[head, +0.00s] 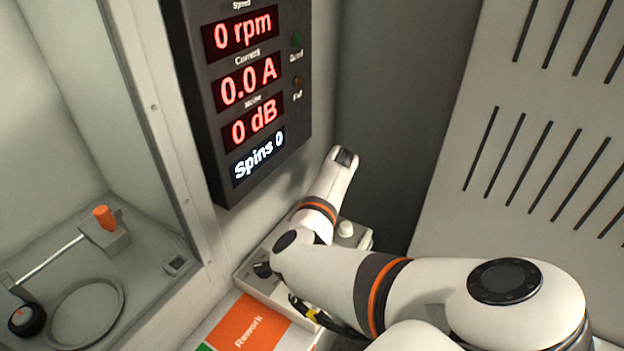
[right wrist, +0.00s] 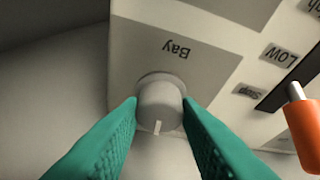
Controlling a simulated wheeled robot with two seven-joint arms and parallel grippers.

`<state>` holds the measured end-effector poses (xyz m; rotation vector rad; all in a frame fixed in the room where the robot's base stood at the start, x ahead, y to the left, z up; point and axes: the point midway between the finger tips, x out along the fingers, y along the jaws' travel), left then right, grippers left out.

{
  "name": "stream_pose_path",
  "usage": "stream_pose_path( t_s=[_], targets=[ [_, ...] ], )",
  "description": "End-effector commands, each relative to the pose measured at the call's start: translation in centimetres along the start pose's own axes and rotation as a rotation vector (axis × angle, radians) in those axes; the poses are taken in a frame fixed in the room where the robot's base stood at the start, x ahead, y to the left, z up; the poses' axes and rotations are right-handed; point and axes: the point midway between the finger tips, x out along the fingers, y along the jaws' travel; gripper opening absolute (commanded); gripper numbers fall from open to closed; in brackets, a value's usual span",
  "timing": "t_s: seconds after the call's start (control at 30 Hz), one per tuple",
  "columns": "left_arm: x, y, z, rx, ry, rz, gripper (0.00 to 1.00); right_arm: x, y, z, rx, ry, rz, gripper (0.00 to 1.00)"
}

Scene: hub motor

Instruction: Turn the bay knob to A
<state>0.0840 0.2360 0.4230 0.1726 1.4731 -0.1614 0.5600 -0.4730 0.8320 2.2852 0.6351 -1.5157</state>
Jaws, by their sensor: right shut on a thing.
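The bay knob (right wrist: 160,102) is a round grey knob on a light control panel (right wrist: 200,50), below the upside-down word "Bay" in the right wrist view. A white pointer mark on it points toward the bottom of that picture. My right gripper (right wrist: 161,108) has its green fingers on both sides of the knob and is shut on it. No letter A shows in the wrist view. In the head view my right arm reaches over the control box (head: 246,278), and its gripper is hidden there. My left gripper is not in view.
An orange-handled lever (right wrist: 303,135) sits right of the knob, by labels LOW and Stop. A dark display (head: 245,90) reads zeros above the box. An orange Rework area (head: 248,325) lies in front. A walled bay with a ring (head: 88,312) is at left.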

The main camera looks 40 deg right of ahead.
Motion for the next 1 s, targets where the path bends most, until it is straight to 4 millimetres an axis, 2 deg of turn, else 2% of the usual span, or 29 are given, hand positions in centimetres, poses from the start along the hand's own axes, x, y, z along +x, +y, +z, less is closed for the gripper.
stream_pose_path(
  t_s=[0.03,0.1,0.5,1.0],
  targets=[
    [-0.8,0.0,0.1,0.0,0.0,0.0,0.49,-0.4,0.1,-0.1,-0.039,0.0,-0.016,0.07],
    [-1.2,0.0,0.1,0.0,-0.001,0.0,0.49,-0.4,0.2,0.0,-0.095,0.001,-0.039,0.07],
    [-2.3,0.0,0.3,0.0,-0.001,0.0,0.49,-0.1,0.3,-0.1,-0.323,0.01,-0.133,0.07],
    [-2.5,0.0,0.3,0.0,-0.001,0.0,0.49,0.0,0.3,-0.1,-0.39,0.012,-0.16,0.07]
  ],
)
